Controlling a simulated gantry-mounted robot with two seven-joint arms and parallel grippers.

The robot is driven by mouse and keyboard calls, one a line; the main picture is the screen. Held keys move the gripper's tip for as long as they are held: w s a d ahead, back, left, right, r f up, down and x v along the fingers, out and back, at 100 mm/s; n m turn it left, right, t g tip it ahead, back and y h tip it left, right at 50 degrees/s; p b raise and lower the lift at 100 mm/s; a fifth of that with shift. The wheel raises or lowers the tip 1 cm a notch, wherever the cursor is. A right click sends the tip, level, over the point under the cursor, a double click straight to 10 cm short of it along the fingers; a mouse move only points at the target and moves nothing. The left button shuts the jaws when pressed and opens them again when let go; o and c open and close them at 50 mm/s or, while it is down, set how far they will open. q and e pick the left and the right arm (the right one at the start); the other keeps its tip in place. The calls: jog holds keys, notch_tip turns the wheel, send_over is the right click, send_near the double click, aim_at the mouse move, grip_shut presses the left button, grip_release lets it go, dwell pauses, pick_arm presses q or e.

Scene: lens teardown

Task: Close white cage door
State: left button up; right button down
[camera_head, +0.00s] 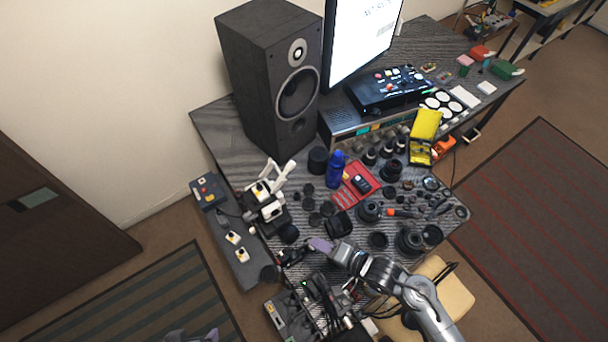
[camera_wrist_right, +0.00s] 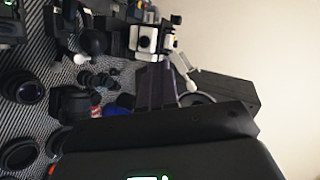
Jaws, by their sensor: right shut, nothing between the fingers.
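I cannot make out a white cage door for certain in either view. A white device with raised white arms (camera_head: 265,193) stands at the left edge of the table. White blocky parts (camera_wrist_right: 150,40) show at the top of the right wrist view. My right gripper (camera_head: 318,244), with purple fingers, is shut and empty over the front of the table, below and right of the white device. Its fingers (camera_wrist_right: 157,88) point toward the white parts in the wrist view. A small greyish-purple piece at the bottom left of the head view may be my left gripper (camera_head: 192,336); its jaws are unclear.
A tall black speaker (camera_head: 258,75) and a lit monitor (camera_head: 362,40) stand at the back. A blue bottle (camera_head: 335,170), a red tray (camera_head: 350,197) and several black lens parts crowd the table. A grey panel (camera_head: 235,262) lies along its left side.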

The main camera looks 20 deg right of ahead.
aim_at(282, 176)
jog(key=w+d+f+m+t+y+b, duration=0.1)
jog(key=w+f+m+y+b, duration=0.25)
jog(key=f+b, duration=0.35)
jog(key=w+d+f+m+t+y+b, duration=0.55)
jog(key=w+d+b, duration=0.65)
jog(key=b, duration=0.7)
jog(key=w+d+r+n+g+y+b, duration=0.1)
jog(key=w+r+n+y+b, duration=0.15)
jog(key=w+b, duration=0.25)
pick_arm(q)
notch_tip(282, 176, down, 34)
pick_arm(e)
jog(key=s+x, duration=0.1)
jog(key=x, duration=1.1)
jog(key=shift+a+r+h, duration=0.3)
jog(key=shift+a+h, duration=0.15)
jog(key=shift+a, duration=0.1)
pick_arm(q)
jog(key=shift+d+r, duration=0.1)
jog(key=shift+r, duration=0.1)
